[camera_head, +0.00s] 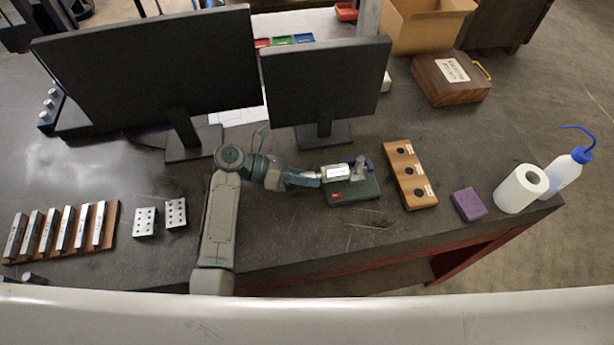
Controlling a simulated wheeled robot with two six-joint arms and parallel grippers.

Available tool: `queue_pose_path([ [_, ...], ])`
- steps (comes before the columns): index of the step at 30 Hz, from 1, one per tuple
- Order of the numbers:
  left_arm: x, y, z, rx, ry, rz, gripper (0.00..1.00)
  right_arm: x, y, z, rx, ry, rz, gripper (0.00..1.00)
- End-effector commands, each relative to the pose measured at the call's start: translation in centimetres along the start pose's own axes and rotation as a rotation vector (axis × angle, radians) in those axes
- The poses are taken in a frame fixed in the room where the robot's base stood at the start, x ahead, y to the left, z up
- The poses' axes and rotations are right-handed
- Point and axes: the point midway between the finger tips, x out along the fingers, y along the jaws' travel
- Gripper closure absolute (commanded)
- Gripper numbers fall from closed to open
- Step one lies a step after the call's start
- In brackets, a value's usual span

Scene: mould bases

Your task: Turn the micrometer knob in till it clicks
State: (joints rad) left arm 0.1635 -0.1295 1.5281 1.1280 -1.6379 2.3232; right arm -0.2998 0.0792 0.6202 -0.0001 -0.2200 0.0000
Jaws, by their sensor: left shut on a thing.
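The micrometer (337,172) lies on a dark green block (355,193) in the middle of the bench. It has a pale, light-faced body, and a grey-blue part shows at its right end. My left gripper (313,178) reaches in from the left and is shut on the knob at the micrometer's left end. The fingers hide most of the knob, and its markings are too small to read. My right gripper is not in view.
Two monitors (160,65) (325,85) stand behind my left arm. A wooden block with dark round holes (398,160) is to the right, then a purple sponge (468,204), paper roll (519,188) and wash bottle (567,168). Metal bars (62,228) and drilled blocks (145,222) lie left.

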Motion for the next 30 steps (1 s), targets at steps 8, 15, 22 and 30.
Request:
queue_pose_path([
  [8,0.02,0.0,-0.08,0.181,0.001,0.076,0.99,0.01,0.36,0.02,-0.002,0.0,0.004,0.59],
  [15,0.01,0.03,-0.11,0.285,0.001,0.119,0.99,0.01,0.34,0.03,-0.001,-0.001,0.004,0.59],
  [22,-0.01,0.05,-0.08,0.326,0.001,0.136,0.99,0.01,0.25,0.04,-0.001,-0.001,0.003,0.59],
  [30,-0.01,0.05,-0.07,0.33,0.001,0.137,0.99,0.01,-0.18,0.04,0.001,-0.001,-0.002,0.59],
])
